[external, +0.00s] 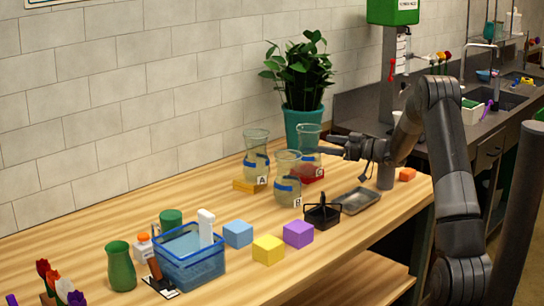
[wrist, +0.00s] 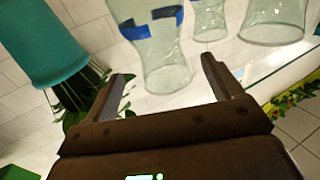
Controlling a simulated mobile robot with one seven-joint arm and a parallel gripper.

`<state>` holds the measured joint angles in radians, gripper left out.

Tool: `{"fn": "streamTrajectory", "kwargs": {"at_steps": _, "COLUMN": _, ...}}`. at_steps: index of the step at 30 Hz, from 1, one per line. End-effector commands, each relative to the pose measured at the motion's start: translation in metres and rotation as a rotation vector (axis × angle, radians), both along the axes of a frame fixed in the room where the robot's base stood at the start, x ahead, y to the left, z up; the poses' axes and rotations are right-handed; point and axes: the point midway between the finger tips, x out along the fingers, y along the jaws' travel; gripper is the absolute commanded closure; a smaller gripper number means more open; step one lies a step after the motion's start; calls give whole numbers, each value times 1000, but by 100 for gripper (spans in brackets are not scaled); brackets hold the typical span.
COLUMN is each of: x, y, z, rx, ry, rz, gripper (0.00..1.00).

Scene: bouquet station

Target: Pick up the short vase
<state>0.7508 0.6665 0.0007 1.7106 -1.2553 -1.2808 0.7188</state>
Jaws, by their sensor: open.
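Three clear glass vases with blue bands stand on the wooden table: vase A (external: 256,142) on a yellow block, vase B (external: 287,168) in front, and vase C (external: 308,132) on a red block at the back right. Their differing supports make it unclear which is the short one. My gripper (external: 321,146) is open at vase C, its fingers overlapping the vase in the external view. In the wrist view my gripper (wrist: 167,68) has a blue-banded glass vase (wrist: 163,62) between its fingers in the picture; contact cannot be told.
A teal pot (external: 303,128) with a plant stands behind vase C. A black caddy (external: 322,213) and grey tray (external: 361,200) lie in front. Colored cubes (external: 298,233), a blue basket (external: 190,262) and a green vase (external: 121,266) are to the left.

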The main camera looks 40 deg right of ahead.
Motion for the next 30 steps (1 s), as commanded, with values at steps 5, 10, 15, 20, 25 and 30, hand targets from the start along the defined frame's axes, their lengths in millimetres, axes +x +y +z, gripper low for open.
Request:
{"fn": "streamTrajectory", "kwargs": {"at_steps": 5, "x": 27, "y": 12, "z": 0, "rx": 0, "ry": 0, "rz": 1, "gripper": 16}}
{"fn": "streamTrajectory", "kwargs": {"at_steps": 10, "x": 39, "y": 17, "z": 2, "rx": -1, "ry": 0, "rz": 0, "gripper": 16}}
{"fn": "streamTrajectory", "kwargs": {"at_steps": 15, "x": 59, "y": 26, "z": 6, "rx": -1, "ry": -2, "rz": 1, "gripper": 16}}
{"fn": "streamTrajectory", "kwargs": {"at_steps": 20, "x": 79, "y": 34, "z": 6, "rx": -1, "ry": 0, "rz": -1, "gripper": 16}}
{"fn": "streamTrajectory", "kwargs": {"at_steps": 25, "x": 82, "y": 35, "z": 6, "rx": 0, "ry": 0, "rz": -2, "gripper": 16}}
{"fn": "streamTrajectory", "kwargs": {"at_steps": 30, "x": 82, "y": 35, "z": 7, "rx": -1, "ry": 0, "rz": -2, "gripper": 23}}
